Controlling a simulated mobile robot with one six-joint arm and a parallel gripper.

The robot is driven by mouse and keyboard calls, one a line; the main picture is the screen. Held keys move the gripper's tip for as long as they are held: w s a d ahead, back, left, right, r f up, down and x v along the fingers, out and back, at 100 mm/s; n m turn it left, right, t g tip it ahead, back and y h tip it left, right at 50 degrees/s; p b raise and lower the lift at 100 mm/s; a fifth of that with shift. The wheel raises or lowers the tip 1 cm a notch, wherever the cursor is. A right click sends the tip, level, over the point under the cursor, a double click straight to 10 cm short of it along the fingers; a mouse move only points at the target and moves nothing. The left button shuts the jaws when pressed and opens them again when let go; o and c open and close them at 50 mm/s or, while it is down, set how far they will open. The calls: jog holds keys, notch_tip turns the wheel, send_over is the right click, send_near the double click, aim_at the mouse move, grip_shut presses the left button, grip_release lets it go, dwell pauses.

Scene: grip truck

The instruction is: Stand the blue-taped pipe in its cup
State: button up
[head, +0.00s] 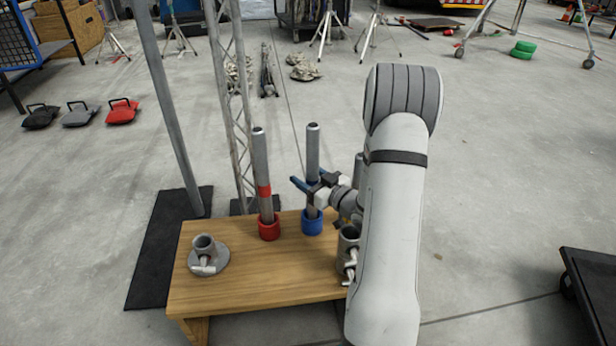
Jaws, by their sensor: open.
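A grey pipe (312,150) stands upright with its lower end in the blue cup (311,224) on the wooden table. A little blue shows on it near my gripper; the rest of its tape is hidden. My gripper (308,186) has blue fingers and is open at the pipe's lower half, reaching in from the right. I cannot tell whether the fingers touch the pipe.
A red-taped pipe (261,165) stands in a red cup (269,229) just left. A grey flanged fitting (207,254) sits at the left of the wooden table (265,277). Another grey fitting (348,245) and a grey pipe (358,168) are partly behind my arm. A truss (232,100) rises behind.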

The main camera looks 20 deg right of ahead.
notch_tip(320, 180, up, 10)
jog(key=p, duration=0.5)
dwell(0.5)
notch_tip(320, 180, up, 24)
jog(key=m+g+h+p, duration=0.3)
jog(key=g+h+p, duration=0.4)
jog(key=p, duration=1.3)
send_over(308, 146)
jog(key=s+a, duration=0.2)
jog(key=t+h, duration=0.1)
jog(key=s+a+r+g+p, duration=0.2)
jog(key=s+a+r+p, duration=0.2)
jog(key=s, duration=0.4)
jog(key=s+a+r+g+y+p, duration=0.1)
jog(key=s+a+r+g+p, duration=0.2)
jog(key=s+r+p, duration=0.3)
jog(key=s+a+r+m+g+p, duration=0.1)
jog(key=s+a+r+g+p, duration=0.2)
jog(key=s, duration=0.6)
notch_tip(308, 146, up, 4)
jog(key=shift+s+a+f+y+p, duration=0.2)
jog(key=shift+s+a+y+p, duration=0.15)
jog(key=shift+a+p, duration=0.85)
